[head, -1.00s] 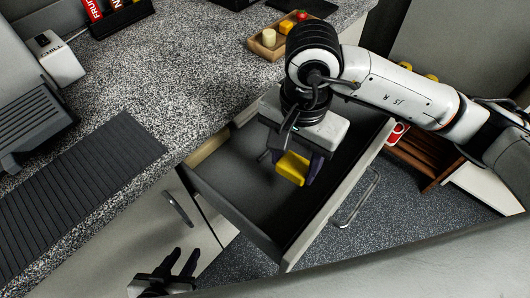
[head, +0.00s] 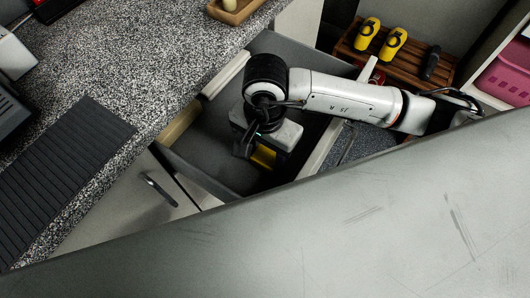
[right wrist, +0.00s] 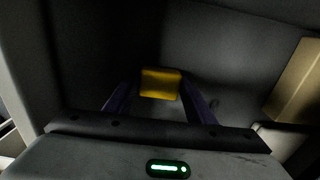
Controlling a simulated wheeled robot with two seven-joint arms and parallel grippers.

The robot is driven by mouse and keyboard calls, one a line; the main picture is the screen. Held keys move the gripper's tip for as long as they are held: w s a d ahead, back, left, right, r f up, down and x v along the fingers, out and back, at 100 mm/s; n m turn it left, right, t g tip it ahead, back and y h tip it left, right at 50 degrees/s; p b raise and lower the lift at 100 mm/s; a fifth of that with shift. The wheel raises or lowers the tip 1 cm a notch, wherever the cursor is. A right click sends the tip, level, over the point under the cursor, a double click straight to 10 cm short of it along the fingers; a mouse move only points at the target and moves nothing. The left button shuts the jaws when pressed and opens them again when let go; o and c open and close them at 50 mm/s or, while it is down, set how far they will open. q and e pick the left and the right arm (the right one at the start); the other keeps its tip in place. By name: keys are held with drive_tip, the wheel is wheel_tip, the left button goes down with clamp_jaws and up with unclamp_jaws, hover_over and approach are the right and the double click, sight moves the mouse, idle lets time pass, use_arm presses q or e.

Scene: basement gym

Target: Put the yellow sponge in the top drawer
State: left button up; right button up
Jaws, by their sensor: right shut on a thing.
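The yellow sponge (head: 263,156) is low inside the open top drawer (head: 212,150), partly hidden under my right gripper (head: 262,150) in the head view. The right wrist view shows the sponge (right wrist: 160,84) between the two dark fingers of my right gripper (right wrist: 160,92), which is shut on it. Grey drawer walls surround it there. I cannot tell whether the sponge touches the drawer floor. My left gripper is out of view.
The speckled counter (head: 140,70) borders the drawer, with a black ribbed mat (head: 60,170) and a wooden tray (head: 233,12) on it. A cabinet door handle (head: 158,188) is left of the drawer. A wooden rack (head: 410,62) and pink basket (head: 503,75) stand beyond.

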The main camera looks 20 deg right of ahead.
sight(265, 158)
drive_tip(key=shift+f, duration=0.2)
drive_tip(key=o, duration=0.9)
wheel_tip(265, 158, up, 12)
drive_tip(key=shift+r, duration=0.25)
